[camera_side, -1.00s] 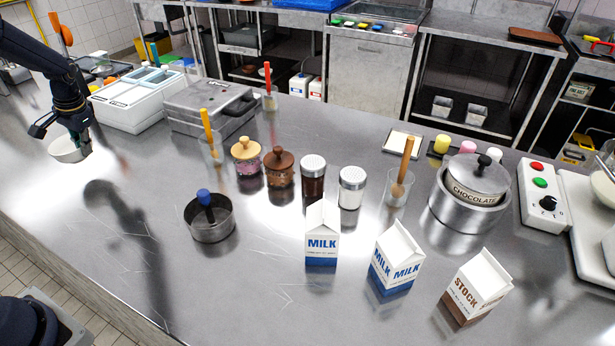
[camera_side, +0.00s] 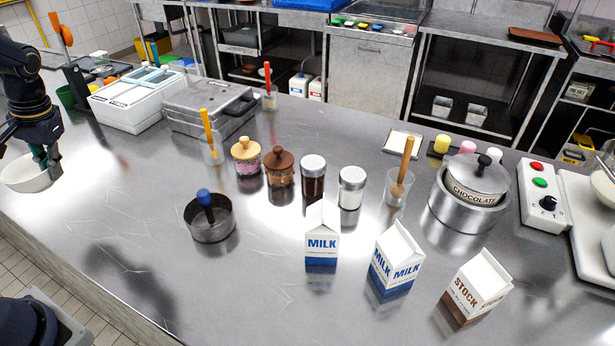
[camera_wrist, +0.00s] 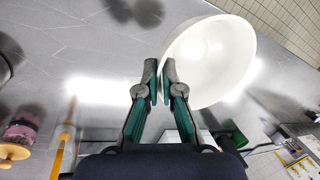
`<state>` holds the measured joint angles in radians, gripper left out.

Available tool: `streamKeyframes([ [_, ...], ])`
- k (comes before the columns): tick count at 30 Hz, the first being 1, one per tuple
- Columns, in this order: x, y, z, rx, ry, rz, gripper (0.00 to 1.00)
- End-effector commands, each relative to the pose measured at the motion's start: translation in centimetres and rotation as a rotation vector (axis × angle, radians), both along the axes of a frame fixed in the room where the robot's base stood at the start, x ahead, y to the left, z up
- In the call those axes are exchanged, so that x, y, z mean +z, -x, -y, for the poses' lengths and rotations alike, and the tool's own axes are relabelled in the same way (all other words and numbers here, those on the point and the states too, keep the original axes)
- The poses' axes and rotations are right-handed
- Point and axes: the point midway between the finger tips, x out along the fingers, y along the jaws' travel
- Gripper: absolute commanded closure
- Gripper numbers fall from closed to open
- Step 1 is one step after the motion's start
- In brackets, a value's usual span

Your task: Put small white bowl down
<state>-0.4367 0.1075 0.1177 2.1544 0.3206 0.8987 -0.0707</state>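The small white bowl (camera_side: 24,176) is at the far left of the steel counter in the side view. It is upright, and I cannot tell for sure whether its base touches the counter. My gripper (camera_side: 52,172) points down at the bowl's right side. In the wrist view the white bowl (camera_wrist: 212,62) lies right of centre and looks empty. The fingertips of my gripper (camera_wrist: 160,78) are close together with the bowl's rim between them.
A white container unit (camera_side: 135,108) and a grey press (camera_side: 205,108) stand behind. A steel pan (camera_side: 210,222), jars and milk cartons (camera_side: 322,235) stand further right. The counter's front edge runs close to the bowl. Left-front counter is clear.

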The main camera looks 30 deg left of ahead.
Motion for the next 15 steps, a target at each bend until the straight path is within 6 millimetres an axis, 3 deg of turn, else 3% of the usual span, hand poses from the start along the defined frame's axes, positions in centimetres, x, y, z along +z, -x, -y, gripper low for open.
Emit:
streamKeyframes([
  [3, 0.3, 0.2, 4.5, -0.027, -0.01, -0.006, 1.0],
  [7, 0.5, 0.4, 8.3, -0.105, -0.017, -0.005, 1.0],
  [11, 0.9, 0.0, 10.5, -0.193, -0.019, 0.007, 1.0],
  [15, 0.7, -1.4, 11.0, -0.226, -0.02, 0.016, 1.0],
])
